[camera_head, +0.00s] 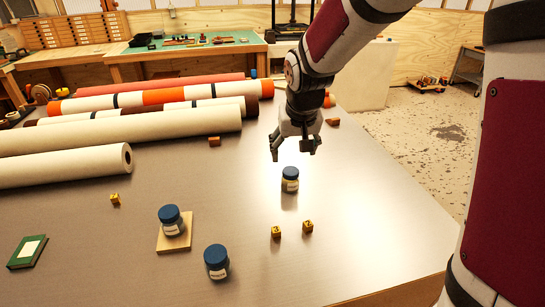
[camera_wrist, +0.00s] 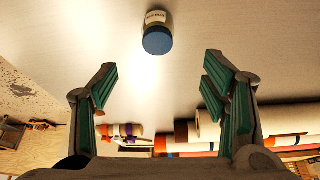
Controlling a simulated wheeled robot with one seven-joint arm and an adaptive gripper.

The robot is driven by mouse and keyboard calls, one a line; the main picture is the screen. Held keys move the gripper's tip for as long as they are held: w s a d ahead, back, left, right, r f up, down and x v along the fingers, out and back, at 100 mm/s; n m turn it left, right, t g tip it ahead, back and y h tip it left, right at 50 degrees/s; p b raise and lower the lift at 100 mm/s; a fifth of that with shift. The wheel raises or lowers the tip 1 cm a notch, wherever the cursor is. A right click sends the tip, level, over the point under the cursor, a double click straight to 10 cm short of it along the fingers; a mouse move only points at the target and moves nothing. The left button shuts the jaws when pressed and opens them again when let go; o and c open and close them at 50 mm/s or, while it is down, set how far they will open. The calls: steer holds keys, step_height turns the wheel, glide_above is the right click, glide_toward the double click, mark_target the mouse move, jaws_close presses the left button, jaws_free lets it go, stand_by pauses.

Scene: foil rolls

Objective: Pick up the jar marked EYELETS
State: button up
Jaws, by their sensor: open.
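Three small jars with blue lids stand on the table. One jar (camera_head: 290,181) stands just below and in front of my gripper (camera_head: 293,152). A second jar (camera_head: 172,222) stands on a small wooden board. A third jar (camera_head: 217,263) stands near the front edge. Their pale labels are too small to read, so I cannot tell which is marked EYELETS. In the wrist view, one jar (camera_wrist: 157,32) is ahead at top centre, beyond my fingers (camera_wrist: 158,75); its label is blurred. My gripper is open and empty, apart from the jar.
Long rolls (camera_head: 120,128) lie across the table's left and back. Small yellow cubes (camera_head: 276,232) sit right of the third jar, and another (camera_head: 115,199) is at left. The wooden board (camera_head: 175,245) and a green book (camera_head: 27,251) lie at front left.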

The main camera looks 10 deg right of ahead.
mark_target(291, 172)
steer(key=x, duration=1.3)
steer(key=shift+s+d+f, duration=0.15)
steer(key=shift+f, duration=0.2)
steer(key=c, duration=1.4)
